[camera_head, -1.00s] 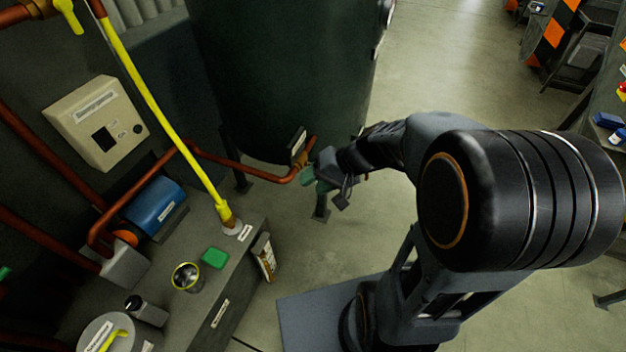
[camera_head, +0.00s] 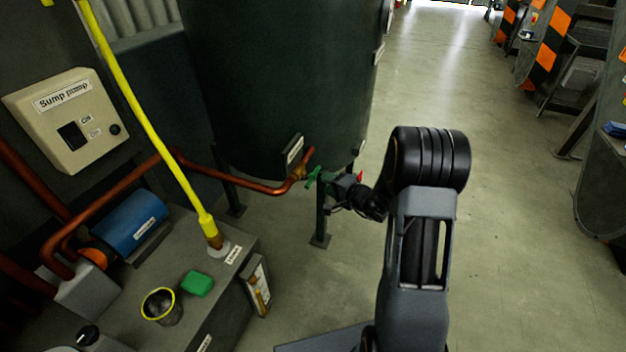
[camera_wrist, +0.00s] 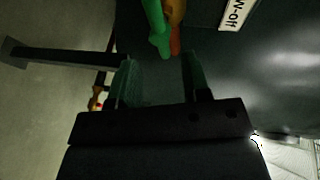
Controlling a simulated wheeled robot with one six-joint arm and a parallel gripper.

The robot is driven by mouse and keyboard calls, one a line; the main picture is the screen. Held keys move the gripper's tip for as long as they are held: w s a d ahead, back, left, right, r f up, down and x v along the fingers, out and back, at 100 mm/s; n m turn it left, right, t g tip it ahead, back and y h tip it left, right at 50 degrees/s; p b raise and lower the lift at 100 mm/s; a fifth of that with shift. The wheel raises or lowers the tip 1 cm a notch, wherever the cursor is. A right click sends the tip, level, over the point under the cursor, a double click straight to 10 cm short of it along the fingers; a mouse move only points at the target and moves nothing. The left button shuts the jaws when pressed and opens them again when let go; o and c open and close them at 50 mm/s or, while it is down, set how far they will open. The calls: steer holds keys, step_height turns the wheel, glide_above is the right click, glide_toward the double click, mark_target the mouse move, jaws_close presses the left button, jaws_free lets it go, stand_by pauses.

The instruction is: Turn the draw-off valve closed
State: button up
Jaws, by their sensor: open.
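The draw-off valve has a green handle (camera_head: 313,178) on a brass-coloured body at the end of a copper pipe, low on the dark green tank (camera_head: 270,90). In the wrist view the green handle (camera_wrist: 157,28) hangs at top centre, with its lower end at the gap between the fingertips. I cannot tell whether it touches either finger. My gripper (camera_wrist: 157,62) is open, its two fingers apart and nothing clamped between them. In the head view my gripper (camera_head: 335,182) is just right of the handle. A white label (camera_wrist: 237,12) ending in "w-off" is on the tank.
A tank leg (camera_head: 321,215) stands just below the valve. The copper pipe (camera_head: 235,184) runs left along the tank. A grey bench at lower left carries a blue motor (camera_head: 130,226), green block (camera_head: 197,284) and yellow-rimmed cup (camera_head: 162,306).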

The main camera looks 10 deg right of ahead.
mark_target(313, 176)
steer(key=x, duration=0.7)
steer(key=shift+w+a+b, duration=0.15)
steer(key=shift+w+b, duration=0.1)
steer(key=shift+b, duration=0.15)
jaws_close()
steer(key=shift+f, duration=0.1)
